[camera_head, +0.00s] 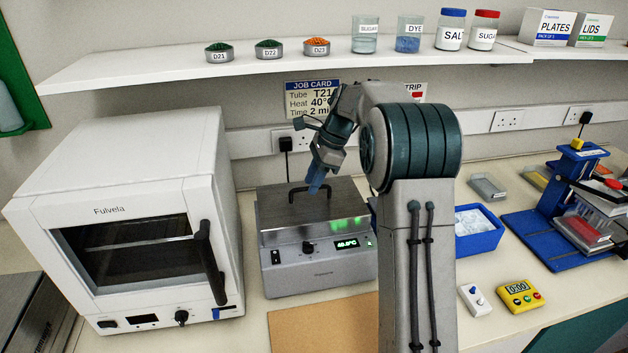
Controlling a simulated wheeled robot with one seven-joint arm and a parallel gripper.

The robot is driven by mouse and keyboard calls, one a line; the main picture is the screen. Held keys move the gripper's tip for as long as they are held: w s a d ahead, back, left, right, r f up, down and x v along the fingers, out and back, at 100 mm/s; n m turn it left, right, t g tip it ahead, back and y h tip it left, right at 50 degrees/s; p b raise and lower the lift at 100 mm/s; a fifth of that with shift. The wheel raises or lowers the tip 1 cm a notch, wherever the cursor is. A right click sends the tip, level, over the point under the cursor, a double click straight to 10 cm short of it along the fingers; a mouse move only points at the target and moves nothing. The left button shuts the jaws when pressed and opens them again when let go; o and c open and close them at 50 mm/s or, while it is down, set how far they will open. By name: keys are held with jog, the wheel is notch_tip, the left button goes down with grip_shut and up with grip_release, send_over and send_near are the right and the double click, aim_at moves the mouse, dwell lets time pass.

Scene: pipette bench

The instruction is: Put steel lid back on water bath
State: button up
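The water bath (318,272) is a grey steel box on the bench, with a lit green display on its front. The steel lid (275,207) lies on top of it and appears to cover the opening. The lid has a black arched handle (294,196). My gripper (316,187), with blue fingertips, points down at the right part of this handle. The fingertips overlap the handle in the picture. I cannot tell whether they grip it, touch it or are apart from it. My arm hides the area right of the bath.
A white oven (130,210) stands close on the left. A brown mat (325,325) lies in front. To the right are a blue ice tray (480,240), a white button box (474,299), a yellow timer (520,295) and a blue stand (535,237). A shelf (290,68) runs above.

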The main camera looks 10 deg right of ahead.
jog(key=v, duration=0.3)
jog(key=d+b, duration=0.2)
jog(key=d, duration=1)
jog(key=s+a+r+n+t+h, duration=0.1)
jog(key=s+a+r+n, duration=0.1)
jog(key=s+a+n, duration=0.45)
jog(key=s+a+r+n+t+h, duration=0.1)
jog(key=s+a+r+n+h, duration=0.15)
jog(key=s, duration=0.75)
jog(key=s+a+f+n, duration=0.2)
jog(key=s+f+n, duration=0.1)
jog(key=s, duration=0.5)
jog(key=s+a+f+n+t, duration=0.1)
jog(key=s+a+f+n, duration=0.1)
jog(key=s+f+n, duration=0.2)
jog(key=s+n+h, duration=0.1)
jog(key=s+n, duration=0.1)
jog(key=s, duration=0.2)
jog(key=shift+s+t, duration=0.3)
jog(key=shift+s, duration=0.05)
jog(key=shift+f, duration=0.15)
